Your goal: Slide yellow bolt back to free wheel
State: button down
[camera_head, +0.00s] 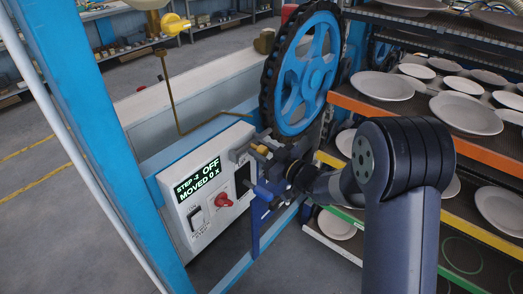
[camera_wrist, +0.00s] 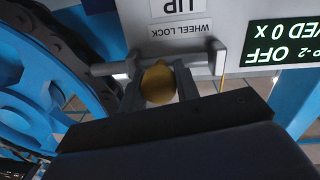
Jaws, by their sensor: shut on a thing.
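The bolt's round yellow knob (camera_wrist: 157,86) sits between the two fingers of my gripper (camera_wrist: 160,78) in the wrist view, and the fingers are shut on it. A grey bar (camera_wrist: 105,68) of the bolt runs crosswise just beyond the fingertips, beside a plate labelled "WHEEL LOCK" (camera_wrist: 183,29). In the head view, my gripper (camera_head: 262,158) is at the upper right edge of the control panel, and the knob is small and partly covered. The blue spoked wheel (camera_head: 296,92) stands just behind the bolt, with a dark chain around its rim. Whether the bar's end touches the wheel is unclear.
The white control panel (camera_head: 178,208) carries a display (camera_head: 198,181) reading "STEP -2 OFF, MOVED 0 X", a red knob (camera_head: 223,200) and a black switch (camera_head: 197,217). Racks of plates (camera_head: 383,86) stand close on the right. A blue post (camera_head: 105,130) rises at left.

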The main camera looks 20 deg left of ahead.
aim_at(242, 153)
jog(key=shift+s+a+b, duration=0.25)
jog(key=shift+s+b, duration=0.15)
jog(key=shift+s, duration=0.25)
jog(key=shift+s+a+b, duration=0.3)
jog(key=shift+s+b, duration=0.15)
jog(key=shift+s, duration=0.25)
jog(key=shift+s+a+b, duration=0.25)
jog(key=shift+s+b, duration=0.15)
jog(key=shift+s, duration=0.25)
jog(key=c, duration=1.5)
grip_release()
jog(key=shift+o, duration=0.7)
jog(key=shift+s, duration=0.1)
